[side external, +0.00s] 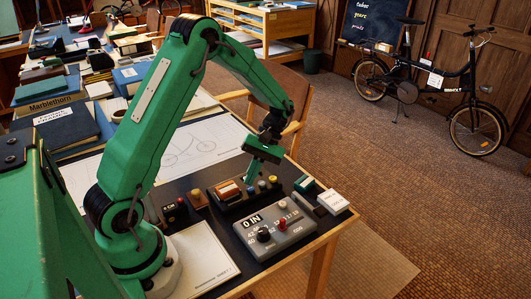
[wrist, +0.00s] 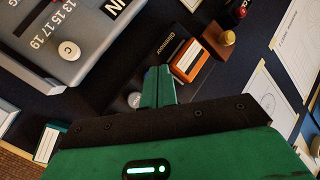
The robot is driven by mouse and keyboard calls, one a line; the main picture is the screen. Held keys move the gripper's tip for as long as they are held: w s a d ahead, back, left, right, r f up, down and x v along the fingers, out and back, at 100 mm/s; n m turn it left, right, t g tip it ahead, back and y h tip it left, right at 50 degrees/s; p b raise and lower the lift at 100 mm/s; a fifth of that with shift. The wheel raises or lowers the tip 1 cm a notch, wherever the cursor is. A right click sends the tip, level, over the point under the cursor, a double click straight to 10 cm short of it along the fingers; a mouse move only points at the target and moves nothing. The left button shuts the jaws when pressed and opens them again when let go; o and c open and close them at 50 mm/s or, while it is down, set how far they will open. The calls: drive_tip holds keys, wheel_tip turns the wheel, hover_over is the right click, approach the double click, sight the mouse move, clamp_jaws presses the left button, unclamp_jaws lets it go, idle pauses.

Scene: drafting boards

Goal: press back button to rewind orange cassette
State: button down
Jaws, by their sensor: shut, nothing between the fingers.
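An orange cassette (side external: 227,189) lies in a dark player (side external: 236,204) on the board, with a row of small coloured buttons (side external: 262,185) to its right. The cassette also shows in the wrist view (wrist: 190,62), just right of my fingertips. My gripper (side external: 252,176) is shut and empty, pointing down over the player near the buttons. In the wrist view the shut fingers (wrist: 158,72) hide part of the player, and a round grey button (wrist: 134,99) shows left of them. I cannot tell which button is the back one, or whether the fingers touch anything.
A grey box with knobs and a "0 IN" display (side external: 273,235) stands in front of the player. A yellow knob (side external: 196,195) and a black box with a red knob (side external: 174,212) stand to the left. A small white box (side external: 333,202) is at the right edge.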

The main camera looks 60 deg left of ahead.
drive_tip(key=shift+f, duration=0.8)
idle(0.9)
drive_tip(key=shift+r, duration=0.8)
drive_tip(key=shift+a+r, duration=0.1)
drive_tip(key=shift+r, duration=0.1)
drive_tip(key=shift+r, duration=2.35)
